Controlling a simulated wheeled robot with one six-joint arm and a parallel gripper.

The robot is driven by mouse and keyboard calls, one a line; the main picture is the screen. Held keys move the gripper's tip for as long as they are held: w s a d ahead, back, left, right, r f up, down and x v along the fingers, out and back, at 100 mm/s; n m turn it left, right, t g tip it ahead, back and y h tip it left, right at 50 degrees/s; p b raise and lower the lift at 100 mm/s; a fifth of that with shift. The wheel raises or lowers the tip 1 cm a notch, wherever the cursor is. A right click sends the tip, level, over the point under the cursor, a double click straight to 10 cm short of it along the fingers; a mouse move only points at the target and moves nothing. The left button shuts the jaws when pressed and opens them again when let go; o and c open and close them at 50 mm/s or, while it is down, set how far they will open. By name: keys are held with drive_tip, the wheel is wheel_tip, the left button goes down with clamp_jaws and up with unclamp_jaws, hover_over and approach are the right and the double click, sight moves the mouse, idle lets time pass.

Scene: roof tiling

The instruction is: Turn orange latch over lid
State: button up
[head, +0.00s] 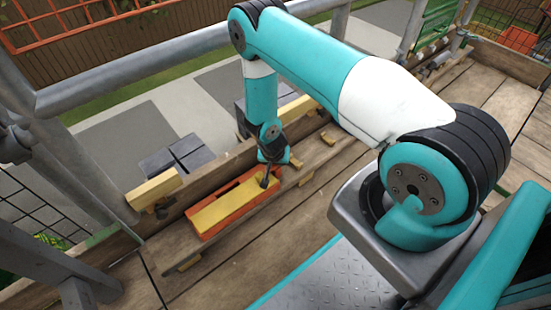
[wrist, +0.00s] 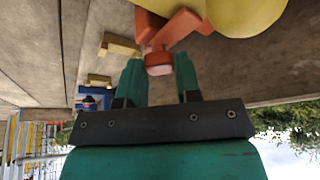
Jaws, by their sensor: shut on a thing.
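An orange box (head: 203,222) with a yellow lid (head: 228,208) lies on the wooden planks, left of centre in the head view. The lid also shows as a rounded yellow shape at the top of the wrist view (wrist: 250,14). The orange latch (wrist: 180,26) sticks out beside the lid towards my gripper in the wrist view. My gripper (wrist: 159,72) is shut on the latch, its pale reddish end between the two teal fingers. In the head view my gripper (head: 267,178) is at the box's far right end and hides the latch there.
Yellow blocks (head: 154,188) and dark grey tiles (head: 178,157) stand beyond the plank edge. Small wooden pieces (head: 327,138) lie right of the box. A blue object (wrist: 92,101) shows at left in the wrist view. The planks (head: 265,245) in front are clear.

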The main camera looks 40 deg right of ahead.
idle(0.4)
drive_tip(key=o, duration=0.9)
drive_tip(key=p+v, duration=0.7)
drive_tip(key=v, duration=1)
drive_tip(key=shift+r, duration=0.25)
